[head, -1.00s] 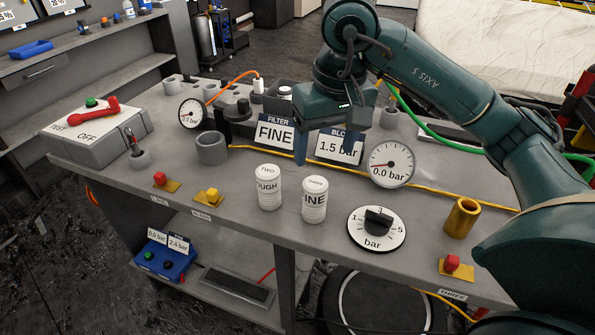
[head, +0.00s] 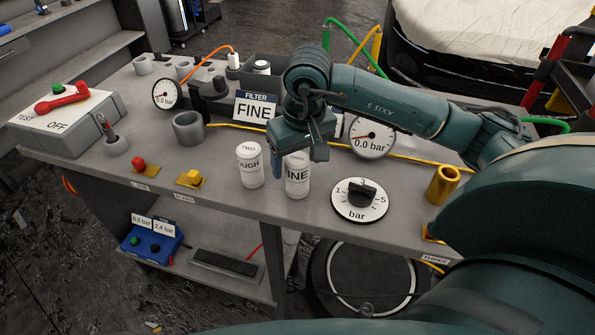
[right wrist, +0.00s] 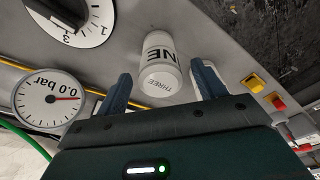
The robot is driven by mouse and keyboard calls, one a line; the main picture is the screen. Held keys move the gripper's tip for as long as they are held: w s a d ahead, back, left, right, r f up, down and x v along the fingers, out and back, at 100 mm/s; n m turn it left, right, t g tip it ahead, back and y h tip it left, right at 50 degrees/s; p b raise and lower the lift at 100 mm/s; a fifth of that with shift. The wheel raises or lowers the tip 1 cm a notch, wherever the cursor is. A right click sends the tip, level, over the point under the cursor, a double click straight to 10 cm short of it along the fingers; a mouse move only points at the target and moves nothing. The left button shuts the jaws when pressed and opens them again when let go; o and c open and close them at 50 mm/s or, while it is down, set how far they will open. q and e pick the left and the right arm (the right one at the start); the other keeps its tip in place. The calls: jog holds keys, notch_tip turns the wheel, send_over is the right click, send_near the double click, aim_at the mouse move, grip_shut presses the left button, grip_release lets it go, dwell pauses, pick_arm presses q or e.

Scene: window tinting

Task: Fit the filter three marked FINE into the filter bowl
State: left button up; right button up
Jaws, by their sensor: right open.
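Filter three (head: 297,180), a white canister marked FINE, stands upright near the table's front edge. In the right wrist view its top reads THREE (right wrist: 160,82). My right gripper (head: 290,160) is open, just above and around it; in the right wrist view the canister shows between the two blue fingers, with no clear contact. My left gripper is not in view.
A pressure dial (head: 360,201) lies right of the filters. A round gauge (head: 372,138) reads 0.0 bar behind. A brass cup (head: 442,186) stands further right. A FILTER FINE sign (head: 256,108) and yellow hose are behind. Red and yellow buttons (head: 191,178) sit at the front.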

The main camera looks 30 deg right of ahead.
jog(key=shift+w+f, duration=0.1)
jog(key=shift+f, duration=0.5)
jog(key=c, duration=1.1)
jog(key=shift+r, duration=0.1)
